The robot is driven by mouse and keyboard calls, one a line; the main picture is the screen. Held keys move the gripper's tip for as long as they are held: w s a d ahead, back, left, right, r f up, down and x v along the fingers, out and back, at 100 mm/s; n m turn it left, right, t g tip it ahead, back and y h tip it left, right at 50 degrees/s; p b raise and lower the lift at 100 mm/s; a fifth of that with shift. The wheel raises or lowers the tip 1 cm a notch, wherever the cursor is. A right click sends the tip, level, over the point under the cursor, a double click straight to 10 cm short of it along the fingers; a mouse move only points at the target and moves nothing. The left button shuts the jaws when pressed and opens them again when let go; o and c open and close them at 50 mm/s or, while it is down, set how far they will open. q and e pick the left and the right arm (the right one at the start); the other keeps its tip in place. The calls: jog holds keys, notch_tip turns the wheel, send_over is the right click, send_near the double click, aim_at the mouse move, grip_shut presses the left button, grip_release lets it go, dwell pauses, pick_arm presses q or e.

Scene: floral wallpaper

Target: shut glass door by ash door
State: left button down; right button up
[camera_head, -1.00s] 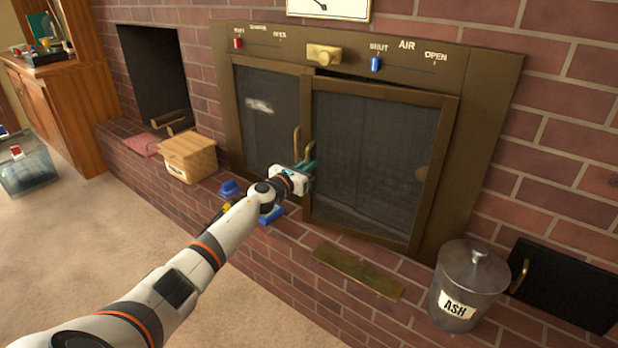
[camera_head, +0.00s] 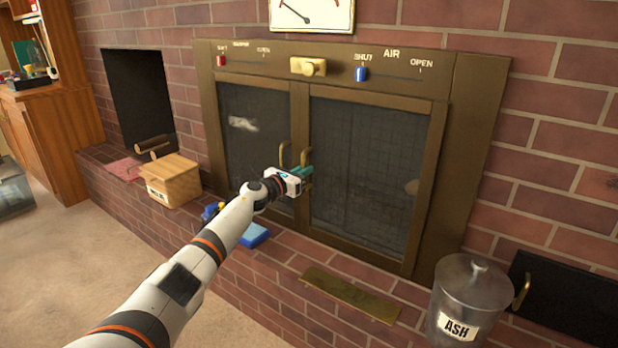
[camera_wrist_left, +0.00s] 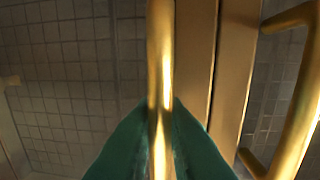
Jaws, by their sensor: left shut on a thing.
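The glass door on the right (camera_head: 365,170), the one nearer the black ash door (camera_head: 570,296), has a brown metal frame and dark mesh-like glass. It looks flush with the stove front or very nearly so; a small gap is hard to rule out. My left gripper (camera_head: 306,174) has green fingers shut on this door's brass handle (camera_wrist_left: 160,65), which runs upright between them in the left wrist view. The other glass door (camera_head: 252,140) is shut beside it, and its handle (camera_wrist_left: 300,100) shows at the right of the wrist view. My right gripper is not in view.
A lidded ash bin (camera_head: 470,300) stands on the brick hearth at the right. A brass plate (camera_head: 350,294) lies in front of the doors. A wooden box (camera_head: 172,181) and a blue item (camera_head: 254,234) are at the left. Slider knobs (camera_head: 361,74) sit above.

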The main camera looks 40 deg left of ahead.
pick_arm(q)
jog(key=shift+w+a, duration=0.15)
jog(key=shift+w, duration=0.15)
jog(key=shift+r, duration=0.15)
jog(key=shift+w+r, duration=0.15)
jog(key=shift+r, duration=0.05)
jog(key=c, duration=1.7)
grip_release()
jog(key=shift+w, duration=0.1)
jog(key=shift+o, duration=0.9)
jog(key=shift+w+f, duration=0.15)
jog(key=shift+f, duration=0.1)
